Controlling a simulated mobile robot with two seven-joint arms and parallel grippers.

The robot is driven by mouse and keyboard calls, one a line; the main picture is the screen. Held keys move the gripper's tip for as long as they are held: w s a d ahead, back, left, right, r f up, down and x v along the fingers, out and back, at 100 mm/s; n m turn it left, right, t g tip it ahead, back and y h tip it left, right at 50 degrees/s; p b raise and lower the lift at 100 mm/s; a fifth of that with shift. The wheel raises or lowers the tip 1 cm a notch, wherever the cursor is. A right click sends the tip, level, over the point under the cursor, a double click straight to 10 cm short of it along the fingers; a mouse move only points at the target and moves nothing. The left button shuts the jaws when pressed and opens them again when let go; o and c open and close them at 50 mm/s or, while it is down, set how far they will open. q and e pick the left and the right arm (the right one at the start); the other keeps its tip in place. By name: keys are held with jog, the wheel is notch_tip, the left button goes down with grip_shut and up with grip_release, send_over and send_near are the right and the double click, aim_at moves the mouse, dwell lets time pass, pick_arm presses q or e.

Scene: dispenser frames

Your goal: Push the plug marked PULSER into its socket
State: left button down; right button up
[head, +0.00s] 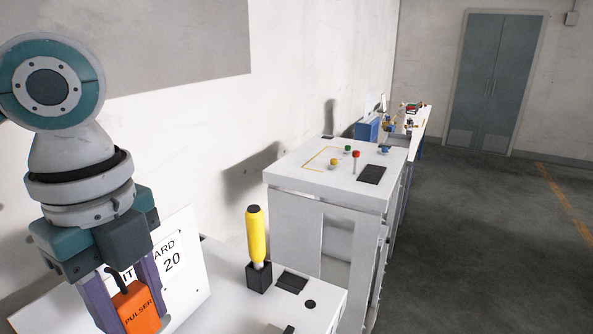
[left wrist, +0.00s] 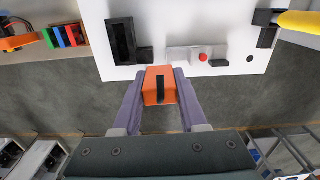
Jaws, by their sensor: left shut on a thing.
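The orange plug marked PULSER (head: 140,310) is between the purple fingers of my left gripper (head: 130,290), at the lower left of the head view. A black cable stub rises from its top. In the left wrist view my left gripper (left wrist: 160,78) is shut on the orange plug (left wrist: 153,90), just off the near edge of a white bench top (left wrist: 180,22). A black rectangular block with a recess (left wrist: 122,40) stands on that top beyond the plug, to the left. I cannot tell whether it is the PULSER socket. My right gripper is not in view.
A yellow-handled tool (head: 256,232) stands upright in a black holder (head: 259,277). A red button (left wrist: 203,58) sits near the bench edge. A white panel reading "20" (head: 185,284) stands behind the gripper. A white cabinet (head: 295,235) stands farther back; floor is clear at right.

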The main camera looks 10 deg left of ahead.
pick_arm(q)
jog(key=s+d+r+n+p, duration=0.1)
jog(key=s+r+n+p, duration=0.1)
jog(key=r+n, duration=0.8)
jog(key=s+r+n+p, duration=0.3)
jog(key=s+r+n, duration=0.2)
jog(key=r+n, duration=0.5)
jog(key=shift+d+n, duration=0.4)
jog(key=shift+n, duration=0.4)
